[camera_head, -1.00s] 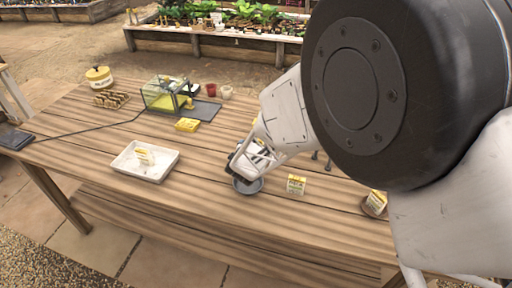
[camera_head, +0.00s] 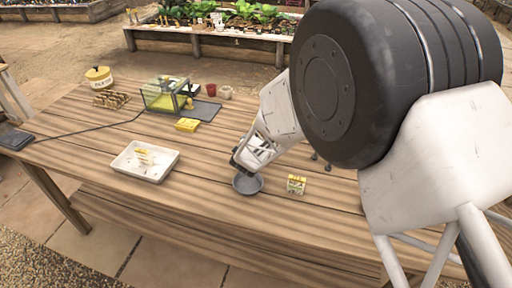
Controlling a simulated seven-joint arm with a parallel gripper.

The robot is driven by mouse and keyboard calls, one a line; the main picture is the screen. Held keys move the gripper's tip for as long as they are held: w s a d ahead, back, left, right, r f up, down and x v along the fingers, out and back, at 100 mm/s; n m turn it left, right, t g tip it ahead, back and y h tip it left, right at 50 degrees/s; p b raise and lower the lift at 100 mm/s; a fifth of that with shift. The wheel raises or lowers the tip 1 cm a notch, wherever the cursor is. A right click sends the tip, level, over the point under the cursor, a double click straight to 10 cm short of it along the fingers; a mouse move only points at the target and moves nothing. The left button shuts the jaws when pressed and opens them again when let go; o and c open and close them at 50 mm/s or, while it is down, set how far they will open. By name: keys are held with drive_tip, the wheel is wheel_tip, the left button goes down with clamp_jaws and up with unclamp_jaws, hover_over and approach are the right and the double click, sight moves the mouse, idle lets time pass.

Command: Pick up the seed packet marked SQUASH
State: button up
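A small yellow-and-white seed packet (camera_head: 296,184) stands on the table just right of a grey round dish (camera_head: 248,184). Its print is too small to read, so I cannot tell whether it is marked SQUASH. A white tray (camera_head: 128,168) at the left holds pale and yellow pieces that may include a packet; their markings are unreadable. My gripper (camera_head: 237,164) is at the dish's far left edge, pointing down and left, apart from the standing packet. Its fingers are small and dark, so I cannot tell whether they are open or hold anything.
Behind are a yellow block (camera_head: 187,125), a glass-sided box (camera_head: 165,94), a red pot (camera_head: 211,90) and a lidded yellow-and-white tin (camera_head: 99,77). A dark cable crosses the left side. The table's front strip is clear; my arm covers the right.

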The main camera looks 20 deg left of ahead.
drive_tip(key=c, duration=1)
drive_tip(key=shift+r, duration=0.15)
drive_tip(key=shift+r, duration=1.4)
drive_tip(key=shift+s+d+r, duration=0.15)
drive_tip(key=shift+s+r, duration=0.05)
drive_tip(key=shift+r, duration=0.05)
drive_tip(key=s+d, duration=0.2)
drive_tip(key=s, duration=0.2)
drive_tip(key=s+d+r, duration=0.1)
drive_tip(key=s+d, duration=0.2)
drive_tip(key=s, duration=0.2)
drive_tip(key=s+d, duration=0.2)
drive_tip(key=s, duration=0.2)
drive_tip(key=shift+s+d+r, duration=0.2)
drive_tip(key=shift+s+d, duration=0.05)
drive_tip(key=shift+d, duration=0.1)
